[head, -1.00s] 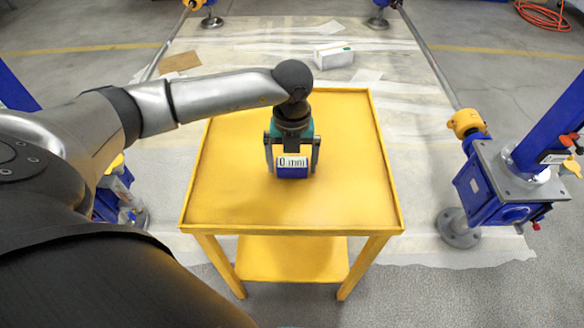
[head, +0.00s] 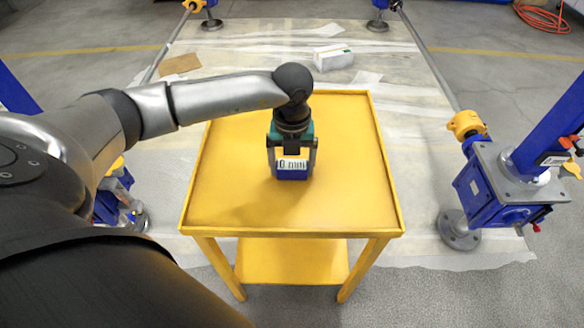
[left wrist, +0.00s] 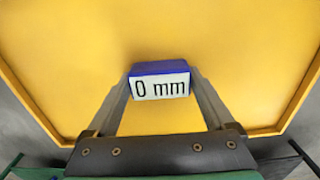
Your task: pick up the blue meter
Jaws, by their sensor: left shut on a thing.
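The blue meter (head: 292,175) is a small blue block with a white face reading "0 mm". It is over the middle of the yellow cart top (head: 230,200), and I cannot tell whether it touches the surface. My left gripper (head: 292,166) points down from above and is shut on the meter, one finger on each side. In the left wrist view the meter (left wrist: 160,70) sits between the two finger ends, its label facing the camera. My right gripper is not in view.
The yellow cart has a low raised rim and is otherwise empty on top. A blue screw jack (head: 500,195) stands to the right, and another blue one (head: 110,200) is partly hidden at left. A white box (head: 333,57) lies on the floor behind.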

